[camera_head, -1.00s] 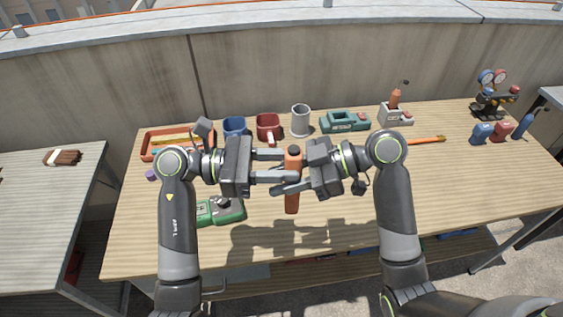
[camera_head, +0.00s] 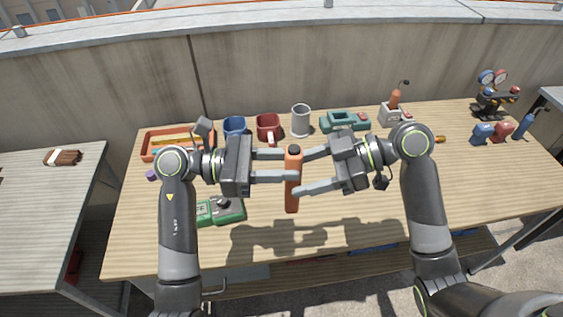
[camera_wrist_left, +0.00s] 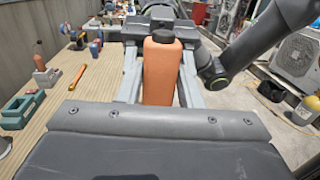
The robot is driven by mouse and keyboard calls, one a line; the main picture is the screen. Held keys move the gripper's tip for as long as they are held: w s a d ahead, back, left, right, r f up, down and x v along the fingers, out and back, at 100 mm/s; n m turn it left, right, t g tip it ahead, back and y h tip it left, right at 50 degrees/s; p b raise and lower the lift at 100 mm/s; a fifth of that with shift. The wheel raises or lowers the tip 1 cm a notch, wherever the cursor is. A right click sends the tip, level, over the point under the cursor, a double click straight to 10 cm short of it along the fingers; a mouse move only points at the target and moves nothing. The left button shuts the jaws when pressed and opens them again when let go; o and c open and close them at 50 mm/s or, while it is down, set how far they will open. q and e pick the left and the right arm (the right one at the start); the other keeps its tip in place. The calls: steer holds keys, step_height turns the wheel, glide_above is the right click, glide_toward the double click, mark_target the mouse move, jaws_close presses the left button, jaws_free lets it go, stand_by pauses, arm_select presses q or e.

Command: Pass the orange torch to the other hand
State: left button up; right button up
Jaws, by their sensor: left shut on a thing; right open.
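The orange torch (camera_head: 292,197), with a dark cap, stands upright in the air above the middle of the workbench in the head view. My left gripper (camera_head: 286,165) is shut on it from the left. The torch also shows between the left fingers in the left wrist view (camera_wrist_left: 166,75). My right gripper (camera_head: 302,172) is open on the right of the torch, its fingertips close to it. Whether those fingertips touch the torch I cannot tell.
Behind on the wooden bench (camera_head: 400,195) stand an orange tray (camera_head: 148,153), a blue bin (camera_head: 235,126), a red bin (camera_head: 268,127), a grey cup (camera_head: 301,122) and a teal device (camera_head: 345,122). A green meter (camera_head: 226,212) lies at front left. The front right is clear.

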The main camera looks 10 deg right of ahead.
steer(key=v, duration=0.7)
steer(key=d+f+m+t, duration=0.1)
steer(key=d+f+m, duration=0.2)
steer(key=f, duration=0.4)
steer(key=d+f+m+t, duration=0.1)
steer(key=d+f+m, duration=0.3)
steer(key=f, duration=0.4)
steer(key=s+d+f+m+t+h, duration=0.1)
steer(key=s+d+f+m+h, duration=0.25)
steer(key=f, duration=0.75)
steer(key=s+d+f+m+h, duration=0.25)
steer(key=s+d+f, duration=0.2)
steer(key=f, duration=0.55)
steer(key=s+d+f+m+t+h, duration=0.1)
steer(key=s+d+f+m+h, duration=0.25)
steer(key=f, duration=0.75)
steer(key=s+a+f+g+h, duration=0.2)
steer(key=s+f, duration=0.7)
steer(key=s, duration=0.3)
steer(key=s+a+f+m+g+h, duration=0.1)
steer(key=s+f+h, duration=0.2)
steer(key=s+f, duration=0.6)
steer(key=s, duration=0.3)
steer(key=shift+s+a+g, duration=0.15)
steer(key=shift+a+g, duration=0.25)
